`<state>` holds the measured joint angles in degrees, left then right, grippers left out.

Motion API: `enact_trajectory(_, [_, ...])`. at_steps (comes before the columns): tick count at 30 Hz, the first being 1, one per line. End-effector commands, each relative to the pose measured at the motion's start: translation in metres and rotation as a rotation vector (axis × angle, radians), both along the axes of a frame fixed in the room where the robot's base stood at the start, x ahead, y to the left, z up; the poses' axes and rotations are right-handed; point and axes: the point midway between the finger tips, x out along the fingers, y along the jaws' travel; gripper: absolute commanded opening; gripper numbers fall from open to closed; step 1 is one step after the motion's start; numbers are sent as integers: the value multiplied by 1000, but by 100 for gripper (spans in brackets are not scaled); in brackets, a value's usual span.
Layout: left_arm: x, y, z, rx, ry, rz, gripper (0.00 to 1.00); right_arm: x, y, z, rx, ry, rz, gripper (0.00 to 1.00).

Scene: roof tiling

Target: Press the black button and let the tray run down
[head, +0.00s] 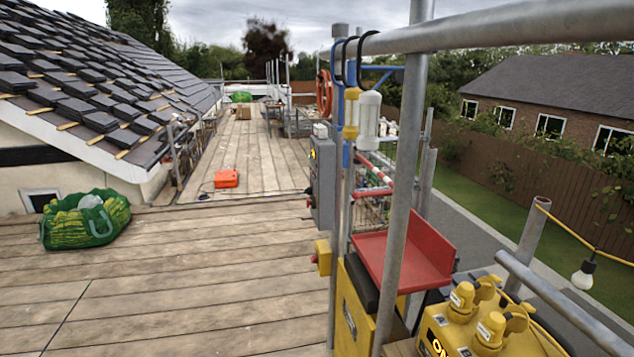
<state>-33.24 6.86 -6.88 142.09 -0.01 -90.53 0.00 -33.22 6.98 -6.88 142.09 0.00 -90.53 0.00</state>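A red tray (405,262) with a raised back wall sits at the scaffold's edge, right of centre, behind a grey upright pole that crosses in front of it. A grey control box (322,185) is fixed to a post left of the tray. It has a small yellow mark and small red parts on its left side. A yellow box (323,257) with a red knob is mounted below it. I cannot make out a black button on either box; their faces are turned mostly away. Neither of my grippers shows in this view.
Scaffold poles (409,130) and a top rail stand close on the right. A yellow unit (470,330) with plugs is at bottom right. A green bag (85,218) and an orange case (227,178) lie on the plank deck (200,270). The deck's middle is clear.

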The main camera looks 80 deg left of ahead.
Motion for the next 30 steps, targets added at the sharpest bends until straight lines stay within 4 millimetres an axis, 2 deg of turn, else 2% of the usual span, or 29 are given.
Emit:
enact_trajectory(11, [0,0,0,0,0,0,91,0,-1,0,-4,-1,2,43])
enact_trajectory(30, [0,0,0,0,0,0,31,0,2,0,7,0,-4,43])
